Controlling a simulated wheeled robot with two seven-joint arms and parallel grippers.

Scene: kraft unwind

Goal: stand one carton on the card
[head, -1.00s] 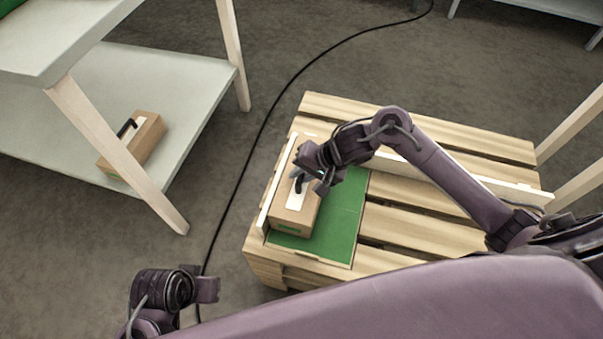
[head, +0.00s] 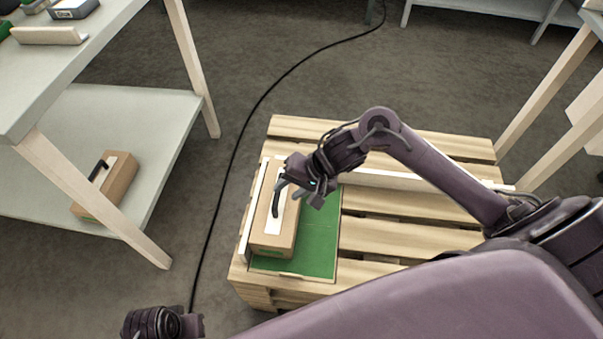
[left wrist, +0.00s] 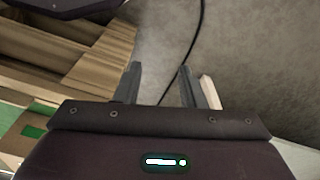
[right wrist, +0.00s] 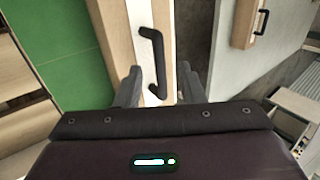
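A brown carton (head: 287,236) with a black handle and a white top strip rests on the left part of the green card (head: 319,240), along a pale wooden strip. My right gripper (head: 291,197) is at the carton's top. In the right wrist view, its fingers (right wrist: 158,90) are apart and the handle (right wrist: 156,60) lies ahead of them, ungripped. My left gripper is open and empty in the left wrist view (left wrist: 160,85); in the head view only part of its arm shows at the bottom edge. A second carton (head: 118,180) sits on the lower shelf at left.
The card lies on a slatted wooden pallet (head: 390,238), with another pale strip (head: 385,180) behind it. A white table (head: 95,60) with a lower shelf (head: 150,125) stands at left. A black cable (head: 245,120) crosses the floor between them. The pallet's right slats are clear.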

